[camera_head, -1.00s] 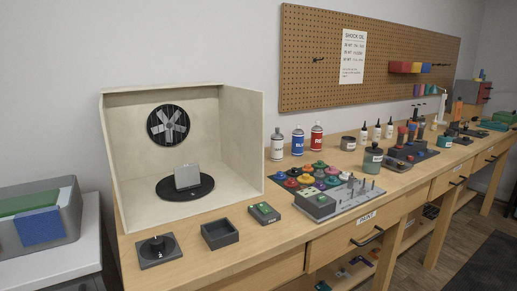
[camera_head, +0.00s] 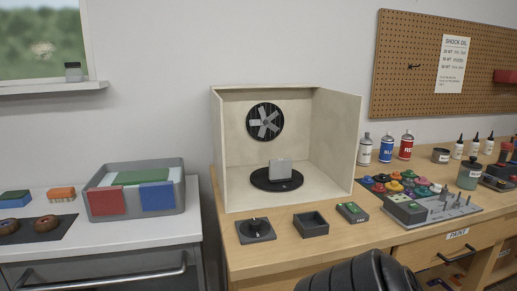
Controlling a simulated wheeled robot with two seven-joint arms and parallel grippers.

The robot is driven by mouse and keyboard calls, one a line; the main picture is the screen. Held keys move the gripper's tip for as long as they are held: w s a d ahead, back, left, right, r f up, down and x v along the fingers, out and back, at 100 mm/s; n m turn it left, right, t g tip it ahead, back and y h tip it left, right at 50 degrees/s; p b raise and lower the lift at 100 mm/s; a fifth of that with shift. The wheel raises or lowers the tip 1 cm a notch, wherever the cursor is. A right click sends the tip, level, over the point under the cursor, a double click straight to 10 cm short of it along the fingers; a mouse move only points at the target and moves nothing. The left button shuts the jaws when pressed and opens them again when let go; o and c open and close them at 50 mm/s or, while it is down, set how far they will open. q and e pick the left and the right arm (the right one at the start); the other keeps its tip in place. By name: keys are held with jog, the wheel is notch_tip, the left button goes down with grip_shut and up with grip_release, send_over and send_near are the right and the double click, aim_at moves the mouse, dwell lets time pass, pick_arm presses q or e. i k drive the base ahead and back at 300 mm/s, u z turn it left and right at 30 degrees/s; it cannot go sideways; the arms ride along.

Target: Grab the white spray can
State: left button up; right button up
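The white spray can (camera_head: 365,149) stands upright on the wooden workbench (camera_head: 262,262), just right of the open spray booth (camera_head: 336,145). It is the leftmost of three cans in a row. The blue can (camera_head: 387,149) and the red can (camera_head: 406,147) stand to its right. A dark rounded part, which looks like one of my arm links, shows at the bottom edge. Neither gripper is in view.
The booth holds a turntable (camera_head: 262,181) with a grey block (camera_head: 281,172). In front are a knob box (camera_head: 256,231), an open tray (camera_head: 311,225) and a green-topped box (camera_head: 352,212). Paint pots (camera_head: 395,187) sit before the cans. A side cabinet (camera_head: 100,250) stands left.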

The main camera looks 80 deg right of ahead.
aim_at(365, 146)
jog(key=u, duration=0.25)
jog(key=k, duration=1.85)
jog(key=z, duration=0.8)
